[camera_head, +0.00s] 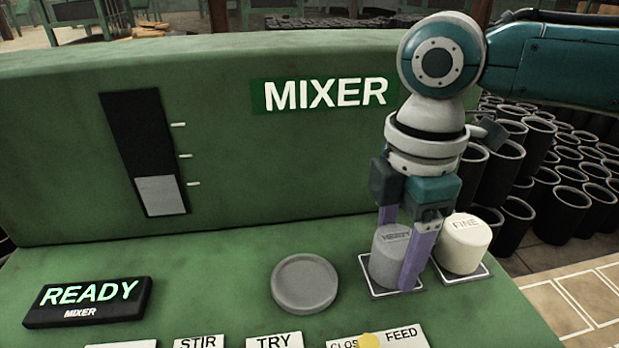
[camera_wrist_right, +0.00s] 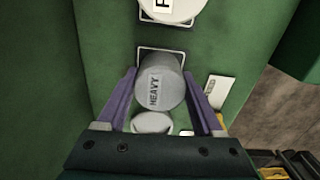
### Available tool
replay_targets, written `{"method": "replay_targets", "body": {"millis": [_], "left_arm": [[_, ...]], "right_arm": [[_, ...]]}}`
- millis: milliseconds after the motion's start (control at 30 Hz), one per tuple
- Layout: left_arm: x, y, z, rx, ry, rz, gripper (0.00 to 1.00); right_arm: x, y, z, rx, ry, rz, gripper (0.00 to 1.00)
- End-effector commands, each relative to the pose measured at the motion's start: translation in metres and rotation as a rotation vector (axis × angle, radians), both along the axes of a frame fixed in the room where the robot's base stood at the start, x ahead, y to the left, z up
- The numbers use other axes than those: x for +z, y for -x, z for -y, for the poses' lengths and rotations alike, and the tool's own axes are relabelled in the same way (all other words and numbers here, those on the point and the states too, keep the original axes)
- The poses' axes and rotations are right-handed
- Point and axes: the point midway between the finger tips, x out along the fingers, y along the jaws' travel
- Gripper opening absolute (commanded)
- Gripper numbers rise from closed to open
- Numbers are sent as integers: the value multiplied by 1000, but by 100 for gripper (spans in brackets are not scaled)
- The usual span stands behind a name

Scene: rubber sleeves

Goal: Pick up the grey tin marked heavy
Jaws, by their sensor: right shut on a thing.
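The grey tin marked HEAVY (camera_head: 388,262) stands upright on its white-outlined square on the green mixer top. In the right wrist view the tin (camera_wrist_right: 160,90) sits between the two purple fingers, its label facing up. My right gripper (camera_head: 402,258) reaches down from above and is shut on the tin, one finger on each side. The near finger hides part of the tin in the head view. My left gripper is not in view.
A cream tin marked FINE (camera_head: 463,245) stands close to the right. A round grey disc (camera_head: 304,284) lies to the left. A READY sign (camera_head: 88,301) and labels STIR, TRY, CLOSE, FEED are along the front. Black sleeves (camera_head: 560,210) stand behind at right.

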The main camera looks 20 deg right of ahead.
Motion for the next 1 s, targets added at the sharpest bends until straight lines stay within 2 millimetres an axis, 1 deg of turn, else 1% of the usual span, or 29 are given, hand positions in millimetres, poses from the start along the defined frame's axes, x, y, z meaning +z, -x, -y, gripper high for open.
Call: {"method": "replay_targets", "body": {"millis": [33,167,200,433,567,667,767,867,1000], "left_arm": [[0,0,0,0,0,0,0],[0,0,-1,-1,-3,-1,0],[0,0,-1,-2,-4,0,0],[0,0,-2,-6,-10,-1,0],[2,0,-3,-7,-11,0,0],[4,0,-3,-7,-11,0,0],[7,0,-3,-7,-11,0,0],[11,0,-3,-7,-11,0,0],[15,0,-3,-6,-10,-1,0]], "right_arm": [[0,0,0,0,0,0,16],[0,0,0,0,0,0,1],[1,0,0,0,-1,1,0],[2,-1,0,0,-1,1,0],[9,-1,0,0,-3,3,0],[22,-1,0,1,-1,4,0],[43,-2,0,1,-2,5,0],[71,-2,0,1,-2,7,0],[115,-2,0,1,-1,8,0]]}}
